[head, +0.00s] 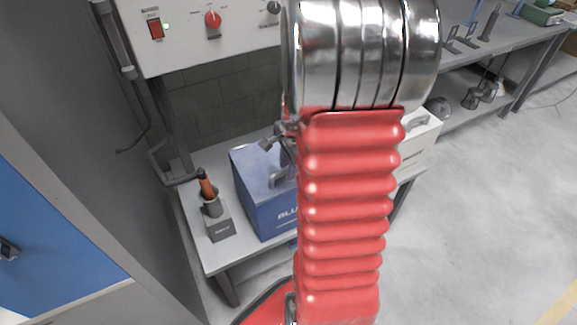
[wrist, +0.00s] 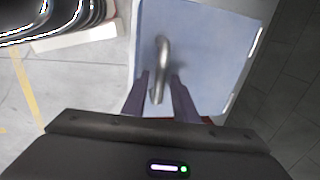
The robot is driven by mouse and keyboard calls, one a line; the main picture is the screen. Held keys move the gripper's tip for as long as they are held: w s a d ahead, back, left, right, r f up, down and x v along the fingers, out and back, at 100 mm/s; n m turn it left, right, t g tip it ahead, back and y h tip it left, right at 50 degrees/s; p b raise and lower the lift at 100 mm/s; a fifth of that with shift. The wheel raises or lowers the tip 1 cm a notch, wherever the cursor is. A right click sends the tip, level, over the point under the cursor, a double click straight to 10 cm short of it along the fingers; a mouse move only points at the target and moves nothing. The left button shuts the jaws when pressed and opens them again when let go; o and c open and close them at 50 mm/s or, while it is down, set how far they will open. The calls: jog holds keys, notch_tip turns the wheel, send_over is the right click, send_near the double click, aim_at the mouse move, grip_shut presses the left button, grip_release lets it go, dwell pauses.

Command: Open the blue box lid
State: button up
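The blue box (head: 265,220) stands on a grey bench, partly hidden behind my red arm in the head view. Its lid (head: 252,160) looks shut, and a metal handle (head: 278,181) sticks up from it. In the wrist view the blue lid (wrist: 205,45) fills the middle, with the bent handle (wrist: 162,55) on it. My gripper (wrist: 162,84) is open. Its two dark fingers show on either side of the handle's near end, with gaps, so contact is not visible. How far the fingertips are above the lid cannot be told. My arm hides most of the gripper in the head view.
A small grey holder with an orange-handled tool (head: 212,205) stands left of the box. A white box (head: 418,140) stands to the right, partly behind my arm. A control panel with a red switch and knob (head: 212,20) hangs above. Open floor lies at right.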

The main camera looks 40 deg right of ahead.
grip_shut()
jog(key=shift+w+r, duration=0.1)
jog(key=shift+r, duration=0.05)
dwell(0.4)
